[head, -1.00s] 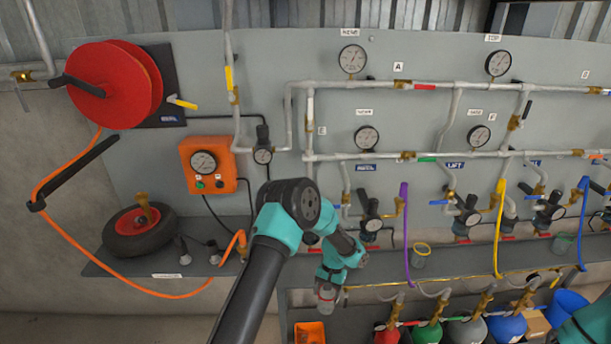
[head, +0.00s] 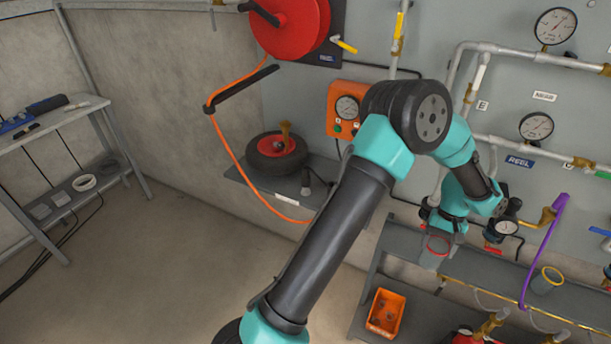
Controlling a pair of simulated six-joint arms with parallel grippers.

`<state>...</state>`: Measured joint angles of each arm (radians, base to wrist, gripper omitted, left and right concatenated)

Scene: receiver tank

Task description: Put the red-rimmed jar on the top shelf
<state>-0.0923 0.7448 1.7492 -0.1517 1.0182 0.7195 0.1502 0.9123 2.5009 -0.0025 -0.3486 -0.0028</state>
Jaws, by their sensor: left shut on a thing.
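The red-rimmed jar (head: 433,258) is a small grey see-through cup with a red rim. It hangs upright below my left gripper (head: 437,238), which is shut on it; the fingers are partly hidden by the wrist. The jar is in front of the upper grey shelf (head: 395,243) under the gauge panel; I cannot tell whether its base touches the shelf. A yellow-rimmed jar (head: 546,281) stands to the right on the same shelf. My right gripper is not in view.
An orange bin (head: 386,312) sits on the lower shelf. A purple hose (head: 545,245) hangs right of the gripper, near valves and pipes. A wheel (head: 277,153) lies on a wall shelf at left. A workbench (head: 50,118) stands at far left; the floor between is clear.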

